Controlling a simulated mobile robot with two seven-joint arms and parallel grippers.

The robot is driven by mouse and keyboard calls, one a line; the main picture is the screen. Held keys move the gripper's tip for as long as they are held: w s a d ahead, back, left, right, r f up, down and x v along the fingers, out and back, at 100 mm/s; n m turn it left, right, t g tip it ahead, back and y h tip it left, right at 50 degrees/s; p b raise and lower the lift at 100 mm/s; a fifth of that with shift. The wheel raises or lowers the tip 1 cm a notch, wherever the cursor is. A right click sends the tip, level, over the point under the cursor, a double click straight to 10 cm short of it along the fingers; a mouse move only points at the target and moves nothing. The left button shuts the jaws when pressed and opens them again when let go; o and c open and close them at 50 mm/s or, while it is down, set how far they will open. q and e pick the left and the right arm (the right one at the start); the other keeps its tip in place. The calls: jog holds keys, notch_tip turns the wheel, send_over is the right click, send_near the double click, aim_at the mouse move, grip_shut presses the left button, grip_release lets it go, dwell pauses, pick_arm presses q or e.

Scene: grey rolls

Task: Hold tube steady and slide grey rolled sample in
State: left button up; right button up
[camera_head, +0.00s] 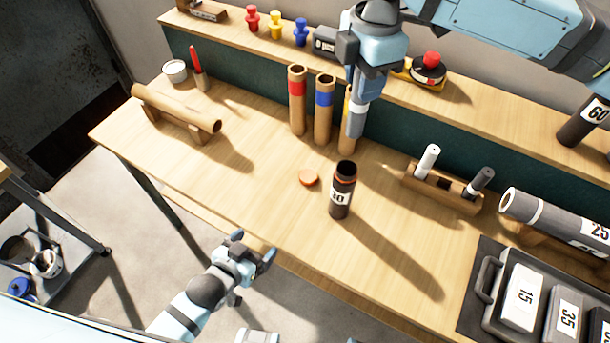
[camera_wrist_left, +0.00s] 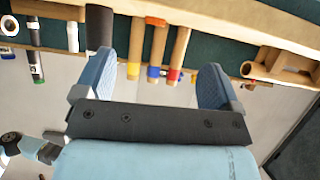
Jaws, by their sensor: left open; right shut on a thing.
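A dark open-topped tube (camera_head: 342,193) with a white number label and an orange ring near its mouth stands upright on the bench. It appears behind the left finger in the left wrist view (camera_wrist_left: 98,27). A round orange cap (camera_head: 309,178) lies beside it. My right gripper (camera_head: 366,80) is shut on a grey rolled sample (camera_head: 356,118), pointing downward, behind and above the tube in the picture. The roll partly hides a yellow-banded tube. My left gripper (camera_head: 252,262) is open and empty off the bench's front edge, left of and apart from the dark tube.
Cardboard tubes with red (camera_head: 297,105) and blue (camera_head: 323,112) bands stand near the back. A brown tube (camera_head: 175,108) lies on a cradle at left. A marker holder (camera_head: 442,190), a large grey roll (camera_head: 555,220) and a numbered case (camera_head: 488,291) occupy the right.

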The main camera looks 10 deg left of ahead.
aim_at(333, 186)
pick_arm(q)
jog(key=w+d+r+m+g+h, duration=0.3)
jog(key=w+d+r+m+h, duration=0.6)
jog(key=h, duration=0.3)
jog(key=x, duration=0.3)
jog(key=w+x, duration=0.1)
jog(key=x, duration=0.3)
jog(key=a+f+x, duration=0.1)
jog(key=x, duration=0.3)
jog(key=shift+w+d, duration=0.2)
jog(key=shift+w, duration=0.2)
jog(key=c, duration=1.1)
jog(key=shift+o, duration=0.2)
pick_arm(e)
jog(key=shift+f+n, duration=2.5)
jog(key=shift+f, duration=0.65)
